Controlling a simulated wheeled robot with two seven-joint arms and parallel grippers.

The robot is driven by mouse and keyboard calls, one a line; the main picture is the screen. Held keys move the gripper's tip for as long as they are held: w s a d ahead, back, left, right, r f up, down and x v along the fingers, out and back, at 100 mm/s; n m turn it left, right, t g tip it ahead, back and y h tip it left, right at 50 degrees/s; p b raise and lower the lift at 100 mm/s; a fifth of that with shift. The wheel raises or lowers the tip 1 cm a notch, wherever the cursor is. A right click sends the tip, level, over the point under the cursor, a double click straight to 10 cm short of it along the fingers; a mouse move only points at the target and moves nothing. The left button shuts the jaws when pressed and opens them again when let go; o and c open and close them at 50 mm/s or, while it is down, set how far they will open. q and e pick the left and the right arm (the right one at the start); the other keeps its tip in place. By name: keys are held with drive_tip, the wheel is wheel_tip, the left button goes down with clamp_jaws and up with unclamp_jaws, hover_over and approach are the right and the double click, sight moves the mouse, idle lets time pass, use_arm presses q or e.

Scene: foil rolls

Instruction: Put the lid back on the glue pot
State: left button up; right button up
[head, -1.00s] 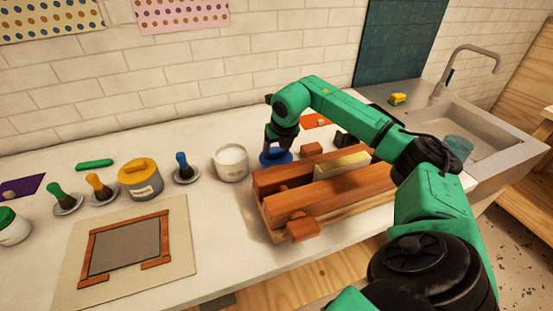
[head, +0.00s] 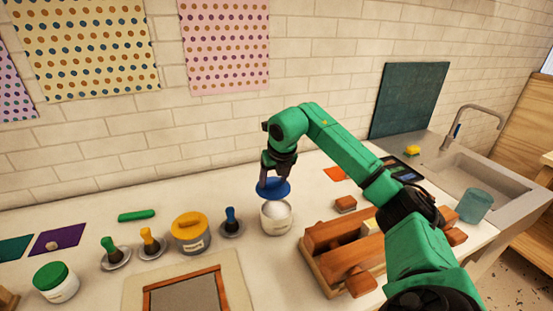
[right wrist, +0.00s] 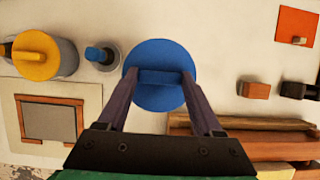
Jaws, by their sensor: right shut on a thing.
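The blue lid (head: 273,189) is held by my right gripper (head: 277,172), whose fingers are shut on the lid's raised handle. In the right wrist view the round blue lid (right wrist: 160,60) sits between the two fingertips (right wrist: 160,78). The open white pot (head: 277,220) with pale contents stands on the counter, just below the lid in the head view. The lid overlaps the pot's back rim in that view, and I cannot tell whether they touch. In the right wrist view the lid hides the pot. My left gripper is not in view.
A yellow-lidded pot (head: 191,235) and a blue-handled tool on a dish (head: 232,225) stand left of the open pot. A wooden crate with blocks (head: 340,240) stands close on its right. A green-lidded pot (head: 57,284) is at far left.

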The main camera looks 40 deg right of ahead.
sight(282, 188)
drive_tip(key=shift+w+a+f, duration=0.15)
drive_tip(key=shift+w+a, duration=0.1)
drive_tip(key=shift+a, duration=0.3)
drive_tip(key=shift+s+d+f+b, duration=0.15)
drive_tip(key=shift+d+f+b, duration=0.05)
drive_tip(key=shift+f+b, duration=0.15)
drive_tip(key=d+f+b, duration=0.1)
drive_tip(key=s+f+b, duration=0.1)
drive_tip(key=d+f, duration=0.1)
drive_tip(key=shift+s+d+b, duration=0.25)
drive_tip(key=shift+d+b, duration=0.05)
drive_tip(key=shift+b, duration=0.1)
drive_tip(key=shift+w+a+f+b, duration=0.25)
drive_tip(key=shift+a+f+b, duration=0.1)
drive_tip(key=shift+f+b, duration=0.25)
drive_tip(key=shift+w+a+f+b, duration=0.2)
drive_tip(key=shift+a+f+b, duration=0.2)
drive_tip(key=shift+f, duration=0.2)
drive_tip(key=shift+d+f, duration=0.1)
drive_tip(key=shift+f, duration=0.1)
drive_tip(key=shift+s+d, duration=0.2)
drive_tip(key=shift+d, duration=0.05)
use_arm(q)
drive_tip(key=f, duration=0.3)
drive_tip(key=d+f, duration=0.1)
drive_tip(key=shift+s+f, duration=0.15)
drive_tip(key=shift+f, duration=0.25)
use_arm(e)
drive_tip(key=shift+a, duration=0.15)
